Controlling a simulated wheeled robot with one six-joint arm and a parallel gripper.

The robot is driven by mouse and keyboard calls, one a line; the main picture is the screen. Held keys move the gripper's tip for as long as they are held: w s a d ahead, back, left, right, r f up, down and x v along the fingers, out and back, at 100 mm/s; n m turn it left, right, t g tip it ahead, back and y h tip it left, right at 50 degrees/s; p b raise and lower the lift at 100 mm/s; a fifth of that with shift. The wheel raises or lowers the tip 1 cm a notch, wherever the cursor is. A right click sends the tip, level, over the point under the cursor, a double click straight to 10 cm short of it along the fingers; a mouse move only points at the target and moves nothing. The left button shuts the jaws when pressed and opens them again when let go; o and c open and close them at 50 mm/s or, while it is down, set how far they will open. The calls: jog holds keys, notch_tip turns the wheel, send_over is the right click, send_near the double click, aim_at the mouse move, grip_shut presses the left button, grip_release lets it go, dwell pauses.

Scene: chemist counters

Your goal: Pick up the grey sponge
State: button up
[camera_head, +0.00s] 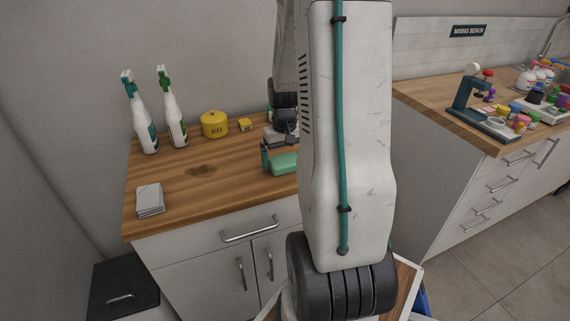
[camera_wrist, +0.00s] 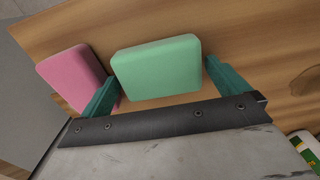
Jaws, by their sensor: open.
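I cannot make out a grey sponge in either view. My gripper (camera_head: 282,156) is open over the right part of the wooden counter, partly hidden by my arm in the head view. In the wrist view my gripper (camera_wrist: 161,75) has its two teal fingers apart, with a green sponge (camera_wrist: 157,66) showing between them. Whether the fingers touch it, I cannot tell. The green sponge also shows in the head view (camera_head: 285,163). A pink sponge (camera_wrist: 72,70) lies beside it, partly behind the left finger in the wrist view, and is hidden in the head view.
A pale, flat stack (camera_head: 150,199) lies front left. The counter's middle (camera_head: 220,185) is clear. The mixing bench (camera_head: 440,107) stands right.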

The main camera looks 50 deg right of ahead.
jog(key=c, duration=0.9)
jog(key=shift+o, duration=0.2)
